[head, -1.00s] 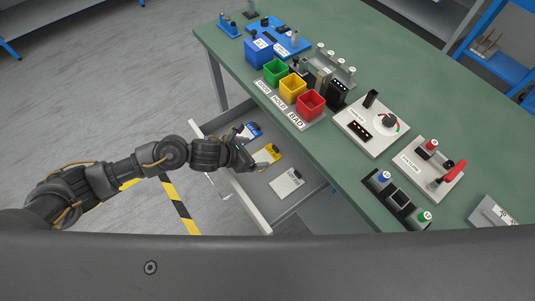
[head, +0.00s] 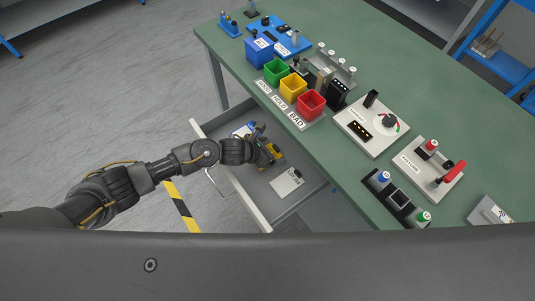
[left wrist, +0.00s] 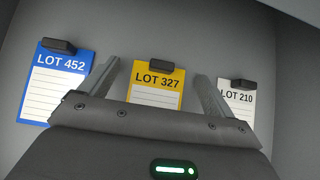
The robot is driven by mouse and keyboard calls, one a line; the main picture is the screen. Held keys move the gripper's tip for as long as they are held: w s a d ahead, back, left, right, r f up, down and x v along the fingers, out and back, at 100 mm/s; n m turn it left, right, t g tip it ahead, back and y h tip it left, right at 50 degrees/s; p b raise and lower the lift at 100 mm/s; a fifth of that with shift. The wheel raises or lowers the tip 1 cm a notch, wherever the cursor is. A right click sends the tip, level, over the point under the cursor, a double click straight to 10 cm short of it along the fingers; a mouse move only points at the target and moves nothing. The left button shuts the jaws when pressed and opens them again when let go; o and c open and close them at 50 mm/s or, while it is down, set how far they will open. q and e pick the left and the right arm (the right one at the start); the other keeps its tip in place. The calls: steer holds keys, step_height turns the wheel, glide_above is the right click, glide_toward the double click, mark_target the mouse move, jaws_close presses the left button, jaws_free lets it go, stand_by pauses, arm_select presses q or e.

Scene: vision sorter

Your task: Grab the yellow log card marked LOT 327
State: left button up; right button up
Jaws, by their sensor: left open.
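The yellow log card marked LOT 327 (left wrist: 156,86) lies in the open drawer (head: 252,205), with a dark clip at its top edge. In the left wrist view it sits between the two spread fingers of my left gripper (left wrist: 158,80), which is open and empty. In the head view my left gripper (head: 268,148) is over the drawer and covers most of the yellow card (head: 277,153). The lower part of the card is hidden by the gripper body in the wrist view. My right gripper is not in view.
A blue card LOT 452 (left wrist: 58,84) lies left of the yellow one, and a white card LOT 210 (left wrist: 238,100) lies right. The green workbench (head: 400,75) stands beyond the drawer, carrying green, yellow and red bins (head: 311,103) near its edge.

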arm_select(q)
steer(key=c, duration=1.1)
steer(key=shift+o, duration=0.2)
steer(key=shift+r, duration=0.1)
